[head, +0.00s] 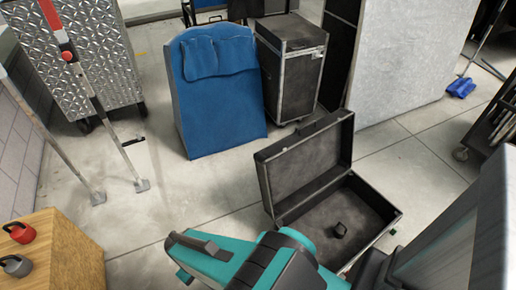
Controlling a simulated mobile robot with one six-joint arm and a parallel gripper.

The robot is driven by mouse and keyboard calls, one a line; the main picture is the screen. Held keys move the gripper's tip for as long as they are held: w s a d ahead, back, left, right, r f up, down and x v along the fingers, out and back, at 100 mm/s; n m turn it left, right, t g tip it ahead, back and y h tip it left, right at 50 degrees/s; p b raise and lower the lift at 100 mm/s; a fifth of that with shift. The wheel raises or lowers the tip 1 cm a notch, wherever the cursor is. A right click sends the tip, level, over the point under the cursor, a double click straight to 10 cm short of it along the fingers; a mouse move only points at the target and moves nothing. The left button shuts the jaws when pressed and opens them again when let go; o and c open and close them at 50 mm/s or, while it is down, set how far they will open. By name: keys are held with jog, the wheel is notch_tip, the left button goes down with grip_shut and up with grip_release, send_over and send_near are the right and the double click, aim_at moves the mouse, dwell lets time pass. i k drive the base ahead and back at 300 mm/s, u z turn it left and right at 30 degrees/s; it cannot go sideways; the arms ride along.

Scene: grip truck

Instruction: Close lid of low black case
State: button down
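The low black case (382,238) stands on the floor right of centre, with metal-edged rims. Its lid (308,165) is open, standing up and leaning back at the rear left side. A small black weight with a handle (339,231) lies inside the case. My teal arm crosses the bottom of the head view in front of the case and hides its near left corner. The arm's end, seemingly my gripper (195,250), points left, away from the case. Its fingers cannot be made out clearly, and it appears to touch nothing.
A tall black case on wheels (290,75) and a blue padded block (215,95) stand behind. A wooden box (60,255) with a red weight (20,232) and a grey weight (16,265) is at lower left. The floor (150,215) between is clear.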

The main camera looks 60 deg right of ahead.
aim_at(291, 170)
jog(key=u, duration=0.05)
jog(key=i, duration=1)
jog(key=z, duration=0.05)
